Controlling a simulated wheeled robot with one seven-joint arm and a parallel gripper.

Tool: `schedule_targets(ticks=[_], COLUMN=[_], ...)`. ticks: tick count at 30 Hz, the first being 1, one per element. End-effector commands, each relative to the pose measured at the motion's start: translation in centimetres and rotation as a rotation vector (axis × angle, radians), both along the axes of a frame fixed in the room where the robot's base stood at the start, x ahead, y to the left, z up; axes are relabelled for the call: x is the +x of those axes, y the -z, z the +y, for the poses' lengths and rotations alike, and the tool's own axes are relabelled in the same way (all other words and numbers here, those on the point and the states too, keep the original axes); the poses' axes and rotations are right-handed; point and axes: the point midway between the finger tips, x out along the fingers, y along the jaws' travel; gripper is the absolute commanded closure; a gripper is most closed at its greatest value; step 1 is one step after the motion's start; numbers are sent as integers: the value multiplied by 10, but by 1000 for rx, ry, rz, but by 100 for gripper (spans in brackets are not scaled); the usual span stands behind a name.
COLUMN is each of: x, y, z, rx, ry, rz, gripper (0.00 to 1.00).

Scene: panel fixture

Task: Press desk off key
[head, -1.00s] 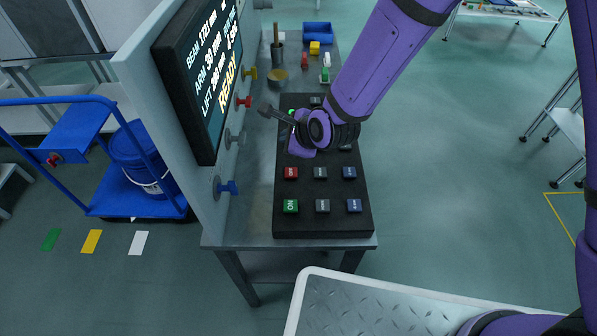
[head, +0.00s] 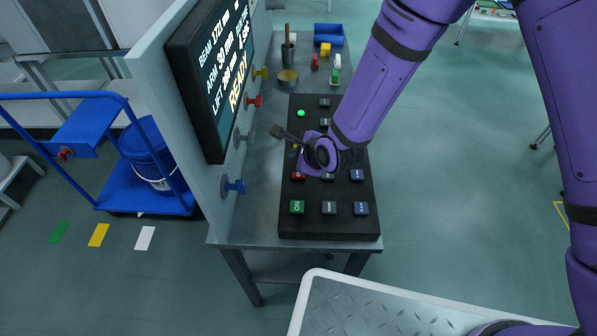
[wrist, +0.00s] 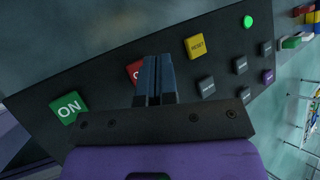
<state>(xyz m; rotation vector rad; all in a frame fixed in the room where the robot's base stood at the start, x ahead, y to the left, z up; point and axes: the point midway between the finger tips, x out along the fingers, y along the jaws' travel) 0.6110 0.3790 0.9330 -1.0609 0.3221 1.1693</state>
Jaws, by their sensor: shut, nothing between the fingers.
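The red off key (head: 298,175) is on the black desk panel (head: 350,226), just beyond the green ON key (head: 297,207). In the head view my gripper (head: 308,168) is over the panel and partly covers the red key. In the wrist view the shut, empty fingers (wrist: 155,62) overlap the right part of the red key (wrist: 135,70), hiding most of its label. The green ON key (wrist: 69,108) is to the left and the yellow RESET key (wrist: 196,46) to the right. I cannot tell whether the fingertips touch the red key.
Several grey and blue keys (head: 361,208) fill the panel's right side. A green lamp (head: 301,113) glows at its far end. An upright board with a screen (head: 212,75) and coloured knobs (head: 235,187) stands along the left. A cup and small blocks (head: 325,49) are at the back.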

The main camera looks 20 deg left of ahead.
Motion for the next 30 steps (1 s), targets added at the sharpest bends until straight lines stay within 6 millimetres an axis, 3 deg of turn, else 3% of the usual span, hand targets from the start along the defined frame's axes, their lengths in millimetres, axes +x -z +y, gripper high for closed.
schedule_targets(ticks=[10, 30], x=[0, 0], y=[30, 33], z=[0, 0], rx=[0, 0], ry=[-1, -1], rz=[1, -1], gripper=[100, 100])
